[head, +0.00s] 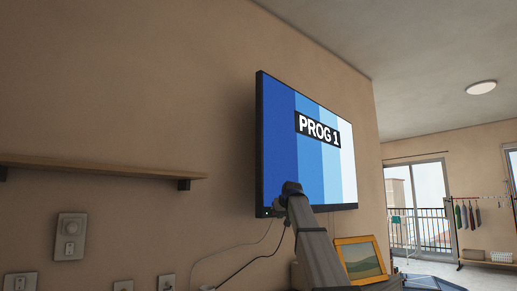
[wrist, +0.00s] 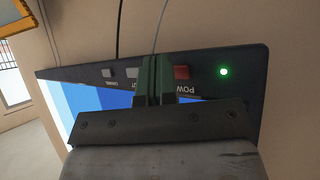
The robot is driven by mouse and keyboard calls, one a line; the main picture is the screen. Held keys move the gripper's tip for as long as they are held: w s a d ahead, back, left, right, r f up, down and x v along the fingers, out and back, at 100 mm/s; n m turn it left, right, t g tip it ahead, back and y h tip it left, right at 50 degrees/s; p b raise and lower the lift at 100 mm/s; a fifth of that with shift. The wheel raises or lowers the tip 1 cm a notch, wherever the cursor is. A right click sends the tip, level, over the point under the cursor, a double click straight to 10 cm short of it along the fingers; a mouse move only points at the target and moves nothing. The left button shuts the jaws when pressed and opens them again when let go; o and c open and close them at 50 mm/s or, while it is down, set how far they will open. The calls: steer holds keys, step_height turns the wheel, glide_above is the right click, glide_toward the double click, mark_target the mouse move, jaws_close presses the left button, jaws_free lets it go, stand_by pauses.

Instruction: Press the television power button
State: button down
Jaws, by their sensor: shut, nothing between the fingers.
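The television (head: 310,140) hangs on the wall in the head view, its screen lit with blue stripes and "PROG 1". In the wrist view its lower edge panel (wrist: 215,62) shows upside down. The red power button (wrist: 182,72), with part of the label "POW" below it, sits just right of my fingers. A green light (wrist: 224,72) glows farther right. Two grey buttons (wrist: 132,72) lie to the left. My gripper (wrist: 157,62) is shut and empty, its fingertips over the panel between the grey button and the red one. Whether they touch the panel is unclear.
A wooden shelf (head: 100,167) juts from the wall at left. Two cables (head: 245,257) hang below the television. A yellow picture frame (head: 360,260) stands under it, close to my arm. A drying rack and balcony door (head: 418,205) are far right.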

steer(key=shift+w+a, duration=0.4)
stand_by(0.5)
steer(key=shift+s+d, duration=0.4)
steer(key=shift+s, duration=0.05)
steer(key=shift+s+d, duration=0.1)
steer(key=s+d, duration=0.4)
stand_by(0.8)
steer(key=shift+s, duration=0.15)
stand_by(1.0)
